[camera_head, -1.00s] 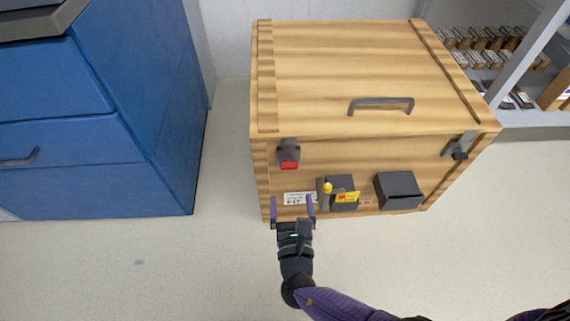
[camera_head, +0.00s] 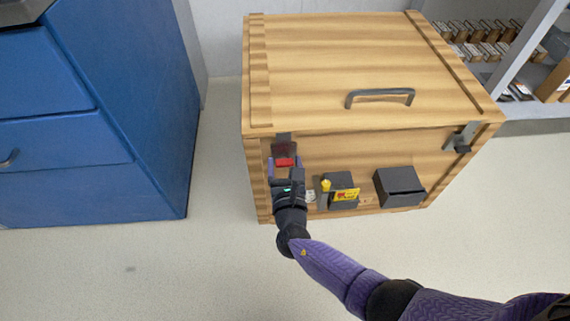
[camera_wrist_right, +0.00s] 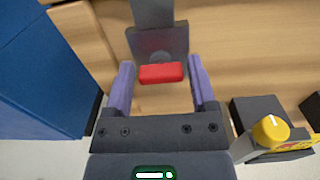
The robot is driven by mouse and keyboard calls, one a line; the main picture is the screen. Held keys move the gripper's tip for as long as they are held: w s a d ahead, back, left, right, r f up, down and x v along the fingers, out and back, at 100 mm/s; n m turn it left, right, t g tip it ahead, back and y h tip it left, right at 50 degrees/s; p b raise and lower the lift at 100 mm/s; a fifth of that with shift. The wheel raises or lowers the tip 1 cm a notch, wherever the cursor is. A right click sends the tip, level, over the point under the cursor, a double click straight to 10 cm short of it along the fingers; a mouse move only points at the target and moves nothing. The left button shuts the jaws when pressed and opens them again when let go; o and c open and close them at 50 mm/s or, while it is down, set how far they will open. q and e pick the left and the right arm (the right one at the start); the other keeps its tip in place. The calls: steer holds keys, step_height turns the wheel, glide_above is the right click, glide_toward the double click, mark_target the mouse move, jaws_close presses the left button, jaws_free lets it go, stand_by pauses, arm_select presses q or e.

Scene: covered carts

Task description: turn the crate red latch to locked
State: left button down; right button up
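The wooden crate (camera_head: 350,70) stands on the floor with its lid down. Its red latch (camera_head: 285,161) is on the left of the front face, a red tab under a dark metal plate; in the right wrist view the red latch (camera_wrist_right: 161,73) lies level between the fingertips. My right gripper (camera_head: 284,164) is open, its purple fingers on either side of the red tab; the right wrist view shows this gripper (camera_wrist_right: 160,82) with gaps on both sides. A second, dark latch (camera_head: 460,141) is at the crate's front right. My left gripper is not in view.
A blue drawer cabinet (camera_head: 120,110) stands left of the crate. A shelf unit (camera_head: 510,70) is at the back right.

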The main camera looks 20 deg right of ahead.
jaws_close()
